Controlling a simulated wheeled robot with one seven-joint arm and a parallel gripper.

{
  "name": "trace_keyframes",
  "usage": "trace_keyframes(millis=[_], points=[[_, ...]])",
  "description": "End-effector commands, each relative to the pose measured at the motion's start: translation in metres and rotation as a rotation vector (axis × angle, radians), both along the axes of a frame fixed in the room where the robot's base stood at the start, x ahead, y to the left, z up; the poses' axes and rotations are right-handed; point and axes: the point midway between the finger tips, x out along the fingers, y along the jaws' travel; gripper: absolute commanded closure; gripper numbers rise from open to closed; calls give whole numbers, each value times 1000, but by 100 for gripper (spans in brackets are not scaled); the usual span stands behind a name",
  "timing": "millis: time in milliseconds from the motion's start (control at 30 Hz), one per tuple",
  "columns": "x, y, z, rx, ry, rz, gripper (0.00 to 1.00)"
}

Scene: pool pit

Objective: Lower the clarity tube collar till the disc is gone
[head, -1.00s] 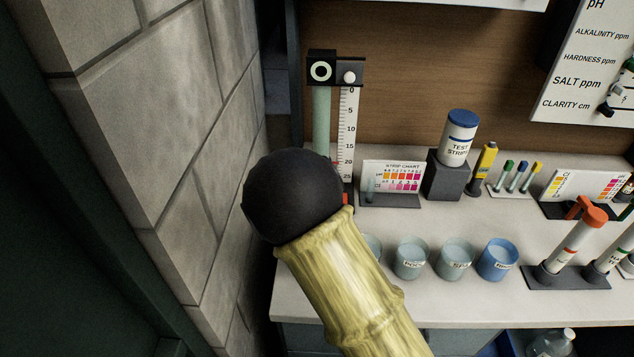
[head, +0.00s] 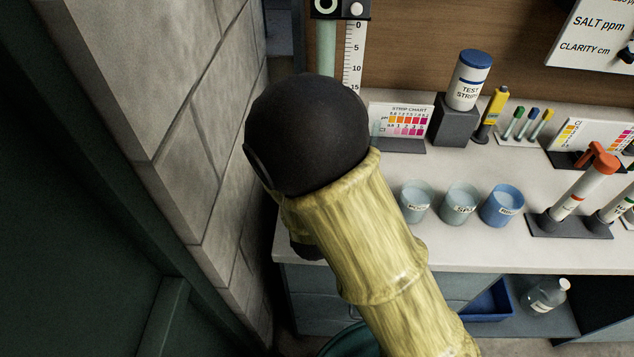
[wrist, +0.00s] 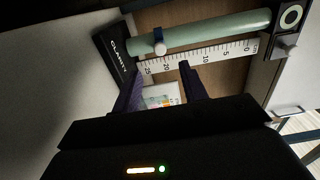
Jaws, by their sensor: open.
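The pale green clarity tube (wrist: 205,32) runs slantwise across the wrist view, beside a white scale (wrist: 210,56) numbered 0 to 25.
A block wall (head: 200,110) stands close on the left. On the counter right of my arm are a strip chart (head: 400,122), a test strips bottle (head: 468,82), several cups (head: 460,203) and a rack with orange-topped tubes (head: 570,222). A black clarity label (wrist: 120,52) shows at the tube's foot.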

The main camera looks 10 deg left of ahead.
Motion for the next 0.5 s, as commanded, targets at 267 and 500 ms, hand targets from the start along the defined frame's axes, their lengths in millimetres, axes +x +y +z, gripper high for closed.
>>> trace_keyframes(millis=[267, 500], points=[[-28, -4, 3, -4, 2, 0, 57], [-38, -6, 4, -4, 4, -4, 57]])
